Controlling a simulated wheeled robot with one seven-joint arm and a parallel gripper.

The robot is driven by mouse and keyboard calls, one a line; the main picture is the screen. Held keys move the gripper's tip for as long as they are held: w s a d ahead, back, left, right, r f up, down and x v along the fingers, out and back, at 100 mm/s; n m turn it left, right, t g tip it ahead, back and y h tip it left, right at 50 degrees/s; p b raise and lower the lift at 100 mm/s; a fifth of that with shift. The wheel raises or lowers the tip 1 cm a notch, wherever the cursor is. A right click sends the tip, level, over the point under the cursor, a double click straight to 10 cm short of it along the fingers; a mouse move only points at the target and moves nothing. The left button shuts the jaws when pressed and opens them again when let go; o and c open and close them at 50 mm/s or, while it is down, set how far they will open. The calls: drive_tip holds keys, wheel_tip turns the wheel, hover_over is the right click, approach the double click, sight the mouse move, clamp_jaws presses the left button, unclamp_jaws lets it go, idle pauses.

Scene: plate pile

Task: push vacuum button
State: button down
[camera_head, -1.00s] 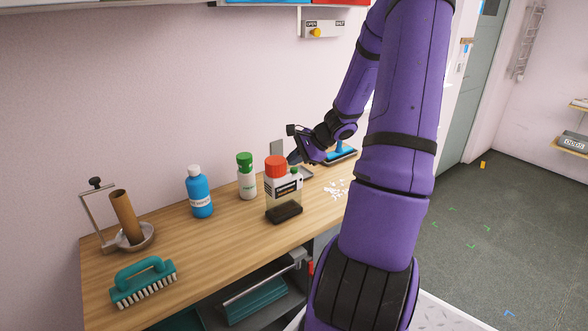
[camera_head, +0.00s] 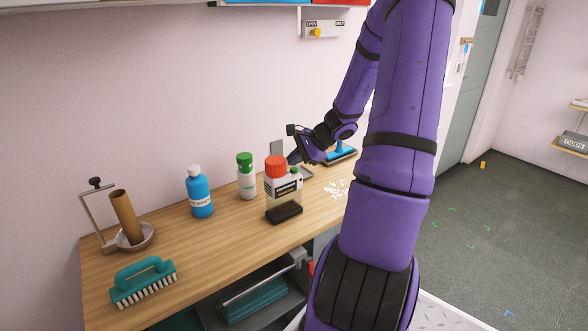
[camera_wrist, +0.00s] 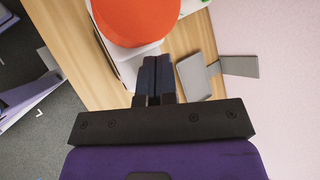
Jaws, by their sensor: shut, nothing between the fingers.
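A small device with a red top and white body over a clear, dark-based lower part (camera_head: 283,205) stands on the wooden bench; it may be the vacuum. Its red-orange top (camera_wrist: 135,18) fills the upper middle of the wrist view. My gripper (camera_head: 293,159) is just behind and right of the device in the head view. In the wrist view my gripper's fingers (camera_wrist: 155,72) are together and empty, pointing at the white body below the red top. I cannot tell whether they touch it. No button can be made out; the fingertips and red top may hide it.
A green-capped white bottle (camera_head: 247,180) and a blue bottle (camera_head: 200,197) stand left of the device. A teal brush (camera_head: 143,283) lies at the bench's front left. White bits (camera_head: 336,189) lie to the right. A grey plate (camera_wrist: 193,77) is beside the fingers.

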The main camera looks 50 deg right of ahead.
sight(294, 169)
drive_tip(key=shift+f, duration=0.15)
drive_tip(key=shift+f, duration=0.45)
idle(0.7)
idle(0.3)
drive_tip(key=shift+r, duration=0.65)
drive_tip(key=shift+r, duration=0.1)
drive_tip(key=shift+r, duration=2.9)
